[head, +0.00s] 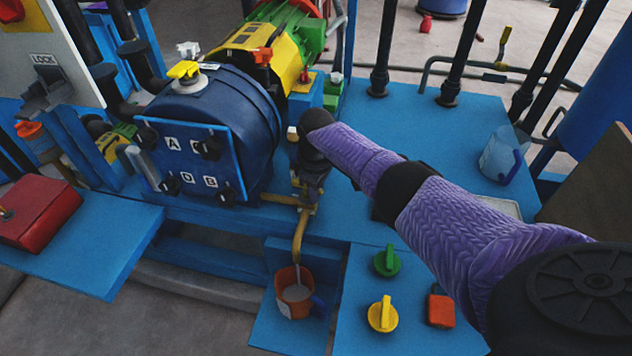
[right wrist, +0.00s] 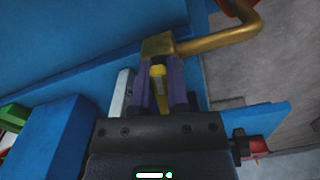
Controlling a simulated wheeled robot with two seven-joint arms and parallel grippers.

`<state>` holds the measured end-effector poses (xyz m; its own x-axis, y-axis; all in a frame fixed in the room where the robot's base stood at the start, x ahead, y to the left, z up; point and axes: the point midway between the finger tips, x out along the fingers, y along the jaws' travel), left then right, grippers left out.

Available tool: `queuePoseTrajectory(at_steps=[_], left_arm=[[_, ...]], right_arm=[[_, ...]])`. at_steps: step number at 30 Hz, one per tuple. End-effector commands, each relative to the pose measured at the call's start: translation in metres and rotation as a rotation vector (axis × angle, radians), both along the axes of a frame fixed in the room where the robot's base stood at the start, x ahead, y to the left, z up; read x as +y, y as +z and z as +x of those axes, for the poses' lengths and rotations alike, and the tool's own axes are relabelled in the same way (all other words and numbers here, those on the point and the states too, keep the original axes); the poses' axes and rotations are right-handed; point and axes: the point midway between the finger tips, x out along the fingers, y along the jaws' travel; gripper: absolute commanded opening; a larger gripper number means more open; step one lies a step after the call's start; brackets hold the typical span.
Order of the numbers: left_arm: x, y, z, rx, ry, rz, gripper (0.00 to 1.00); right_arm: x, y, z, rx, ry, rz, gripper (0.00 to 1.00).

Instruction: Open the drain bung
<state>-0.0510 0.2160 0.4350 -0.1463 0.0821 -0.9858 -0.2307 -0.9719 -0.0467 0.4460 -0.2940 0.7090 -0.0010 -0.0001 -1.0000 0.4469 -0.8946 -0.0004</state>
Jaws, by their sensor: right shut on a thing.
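My right gripper (head: 309,190) reaches down beside the blue autoclave vessel (head: 215,110), at the brass drain fitting (head: 300,204). In the right wrist view, the purple fingers of my right gripper (right wrist: 163,88) are shut on a small yellow piece (right wrist: 158,72) at the brass block (right wrist: 158,45), which I take for the drain bung. Its turned position is hard to tell. A brass spout (head: 299,238) bends down from the fitting. A thin pale streak runs from its end into an orange cup (head: 293,300), which holds greyish liquid. My left gripper is not in view.
A green knob (head: 387,261), a yellow knob (head: 382,315) and an orange padlock (head: 440,308) lie on the lower blue panel. A red box (head: 36,212) sits at left. A clear jug (head: 503,155) stands on the blue deck, with black posts behind.

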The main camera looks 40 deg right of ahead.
Motion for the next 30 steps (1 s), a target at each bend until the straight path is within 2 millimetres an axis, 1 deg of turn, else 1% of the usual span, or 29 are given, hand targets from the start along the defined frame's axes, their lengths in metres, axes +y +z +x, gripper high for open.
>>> queuePoseTrajectory(at_steps=[8, 9, 11, 12, 13, 20, 22, 23, 26, 27, 30], left_arm=[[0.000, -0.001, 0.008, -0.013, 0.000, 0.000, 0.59], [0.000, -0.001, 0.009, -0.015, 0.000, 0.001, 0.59], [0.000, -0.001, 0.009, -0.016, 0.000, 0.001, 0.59], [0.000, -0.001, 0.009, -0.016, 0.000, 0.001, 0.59], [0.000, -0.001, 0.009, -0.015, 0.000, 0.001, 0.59], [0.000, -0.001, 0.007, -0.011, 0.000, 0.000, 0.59], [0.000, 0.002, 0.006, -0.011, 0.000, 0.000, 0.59], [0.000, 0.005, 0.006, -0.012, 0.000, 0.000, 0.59], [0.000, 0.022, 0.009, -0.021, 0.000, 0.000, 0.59], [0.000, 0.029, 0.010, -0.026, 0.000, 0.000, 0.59], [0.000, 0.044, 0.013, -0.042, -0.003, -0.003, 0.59]], right_arm=[[0.000, 0.001, 0.001, -0.004, 0.000, 0.001, 0.00], [0.000, 0.001, 0.001, -0.004, 0.000, 0.001, 0.28], [0.000, 0.001, 0.001, -0.003, 0.000, 0.000, 0.40], [0.000, 0.001, 0.001, -0.003, 0.000, 0.000, 0.49], [0.000, 0.001, 0.001, -0.003, -0.001, 0.001, 0.54], [0.000, 0.000, 0.000, -0.002, -0.001, 0.001, 0.54], [0.000, 0.005, 0.000, -0.003, -0.001, 0.000, 0.54], [0.000, 0.010, 0.001, -0.004, -0.001, 0.001, 0.54], [0.000, 0.037, 0.001, -0.008, 0.000, 0.001, 0.54], [0.000, 0.049, 0.001, -0.008, -0.001, 0.001, 0.54], [0.000, 0.075, 0.001, -0.008, 0.000, 0.000, 0.54]])
